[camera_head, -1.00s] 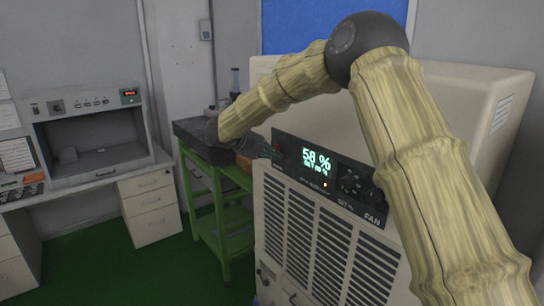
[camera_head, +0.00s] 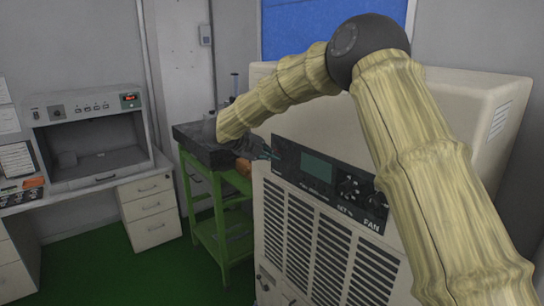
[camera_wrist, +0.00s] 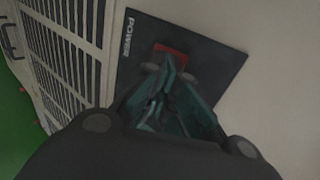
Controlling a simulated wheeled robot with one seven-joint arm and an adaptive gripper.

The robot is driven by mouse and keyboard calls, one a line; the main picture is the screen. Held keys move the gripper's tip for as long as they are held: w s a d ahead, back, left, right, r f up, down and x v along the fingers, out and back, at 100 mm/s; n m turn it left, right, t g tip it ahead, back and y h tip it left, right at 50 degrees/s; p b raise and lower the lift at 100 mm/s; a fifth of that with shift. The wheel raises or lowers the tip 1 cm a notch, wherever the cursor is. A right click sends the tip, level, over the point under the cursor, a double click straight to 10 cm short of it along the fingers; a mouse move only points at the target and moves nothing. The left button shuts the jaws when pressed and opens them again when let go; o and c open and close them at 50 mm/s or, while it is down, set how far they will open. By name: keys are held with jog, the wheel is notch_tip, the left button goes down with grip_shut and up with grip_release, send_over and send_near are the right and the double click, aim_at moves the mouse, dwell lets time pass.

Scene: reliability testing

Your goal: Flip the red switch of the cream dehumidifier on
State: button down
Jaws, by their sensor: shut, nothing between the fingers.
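The cream dehumidifier (camera_head: 320,115) stands right of centre in the head view, with a black control panel (camera_head: 284,159) on its front. The panel's display (camera_head: 317,166) is dark. In the wrist view the red switch (camera_wrist: 178,49) sits beside the POWER label (camera_wrist: 128,36), partly hidden behind my fingers. My gripper (camera_wrist: 170,72) is shut and empty, its tips at the switch; I cannot tell whether they touch it. In the head view my gripper (camera_head: 268,153) is at the panel's left end, and the switch is not visible there.
A green metal stand (camera_head: 222,215) with a dark top is just left of the dehumidifier. A desk with drawers (camera_head: 150,210) and a grey hood (camera_head: 90,110) are further left. Green floor lies open between them. Dials (camera_head: 350,186) are on the panel's right.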

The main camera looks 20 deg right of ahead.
jog(key=b+v, duration=0.4)
jog(key=v, duration=0.9)
jog(key=shift+a+f, duration=0.3)
jog(key=shift+s, duration=0.1)
jog(key=f+b, duration=0.1)
jog(key=a+f+h+b, duration=0.1)
jog(key=f+b, duration=0.1)
jog(key=shift+s+a+f+t, duration=0.2)
jog(key=shift+s+a+t, duration=0.1)
